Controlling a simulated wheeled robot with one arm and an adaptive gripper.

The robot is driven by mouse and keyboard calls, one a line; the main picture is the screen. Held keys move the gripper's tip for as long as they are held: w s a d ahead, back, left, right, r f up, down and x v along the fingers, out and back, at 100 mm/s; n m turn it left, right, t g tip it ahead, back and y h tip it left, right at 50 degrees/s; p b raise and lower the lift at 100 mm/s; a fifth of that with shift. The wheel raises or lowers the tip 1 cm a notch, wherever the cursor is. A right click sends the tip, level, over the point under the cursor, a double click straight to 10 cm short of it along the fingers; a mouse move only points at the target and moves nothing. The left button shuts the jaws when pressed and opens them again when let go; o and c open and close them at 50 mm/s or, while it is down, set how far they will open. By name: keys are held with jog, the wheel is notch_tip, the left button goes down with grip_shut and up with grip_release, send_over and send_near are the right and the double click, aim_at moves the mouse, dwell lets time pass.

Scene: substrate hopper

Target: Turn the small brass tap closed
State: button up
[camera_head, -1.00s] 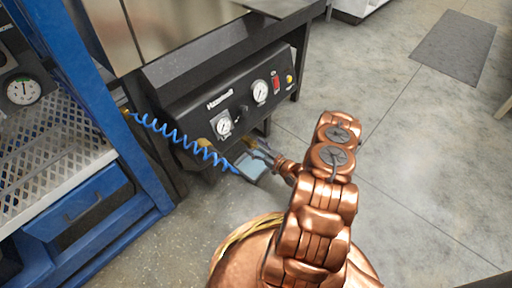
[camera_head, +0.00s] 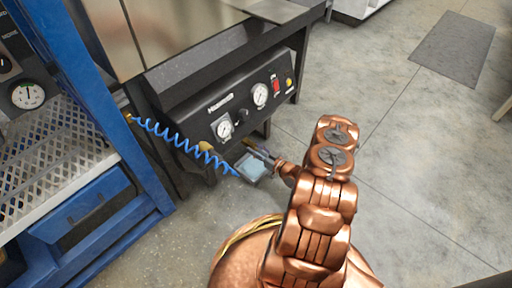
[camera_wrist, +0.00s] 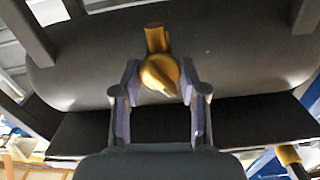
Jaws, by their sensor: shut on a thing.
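The small brass tap (camera_wrist: 160,72) shows in the wrist view, with a short round stem above a rounded, pointed handle, against a dark rounded body. My gripper (camera_wrist: 159,84) has one finger on each side of the handle and is shut on it. The fingers look spaced apart with the handle between their tips. In the head view my gripper (camera_head: 250,148) is at the lower edge of the black control panel (camera_head: 205,107). The tap is hard to make out there beside the fingers.
The panel carries two white gauges (camera_head: 260,94), a red switch (camera_head: 276,87) and a yellow button. A coiled blue hose (camera_head: 172,137) runs from the blue frame (camera_head: 115,105) to near my gripper. A blue drawer (camera_head: 85,211) is at left.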

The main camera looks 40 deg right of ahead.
jog(key=shift+m, duration=0.4)
jog(key=o, duration=1.2)
jog(key=shift+c, duration=0.2)
jog(key=v, duration=1.2)
